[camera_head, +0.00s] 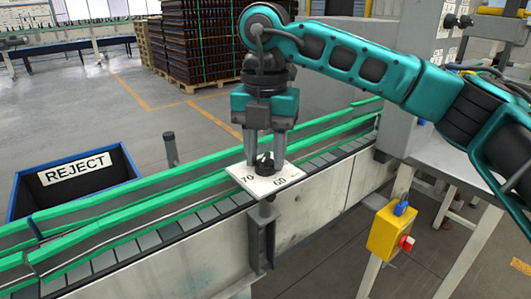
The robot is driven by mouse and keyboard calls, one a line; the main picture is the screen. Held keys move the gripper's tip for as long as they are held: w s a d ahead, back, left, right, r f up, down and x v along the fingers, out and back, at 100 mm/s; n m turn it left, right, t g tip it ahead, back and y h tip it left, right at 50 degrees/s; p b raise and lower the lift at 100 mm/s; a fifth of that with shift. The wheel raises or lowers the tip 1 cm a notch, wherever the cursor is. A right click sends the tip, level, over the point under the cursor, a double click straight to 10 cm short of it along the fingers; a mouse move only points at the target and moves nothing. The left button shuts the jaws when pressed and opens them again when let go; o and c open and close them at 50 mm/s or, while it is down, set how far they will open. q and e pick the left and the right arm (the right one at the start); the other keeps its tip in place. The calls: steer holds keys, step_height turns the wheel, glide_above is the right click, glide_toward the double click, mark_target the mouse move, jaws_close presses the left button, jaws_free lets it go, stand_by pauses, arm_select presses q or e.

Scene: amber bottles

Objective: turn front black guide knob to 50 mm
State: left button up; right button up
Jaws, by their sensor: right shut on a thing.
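The front black guide knob (264,163) stands on a white scale plate (259,182) at the near side of the conveyor. My right gripper (265,157) points straight down over the plate and is shut on the knob, one finger on each side. The knob's pointer direction cannot be made out clearly. My left gripper is not in view.
Green guide rails (130,208) run along the conveyor (172,231) beside the plate. A blue reject bin (75,198) stands behind at left. A grey post (170,150) rises behind the rails. A yellow switch box (389,233) with a red button is at front right.

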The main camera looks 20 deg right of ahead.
steer(key=n, duration=0.3)
steer(key=shift+n, duration=0.4)
steer(key=n, duration=0.3)
steer(key=shift+n, duration=0.3)
steer(key=n, duration=0.3)
steer(key=shift+n, duration=0.3)
steer(key=n, duration=0.3)
steer(key=shift+n, duration=0.3)
steer(key=n, duration=0.3)
steer(key=shift+n, duration=0.3)
steer(key=n, duration=0.3)
steer(key=shift+n, duration=0.3)
steer(key=n, duration=0.4)
steer(key=shift+r+n, duration=0.1)
steer(key=shift+n, duration=1.1)
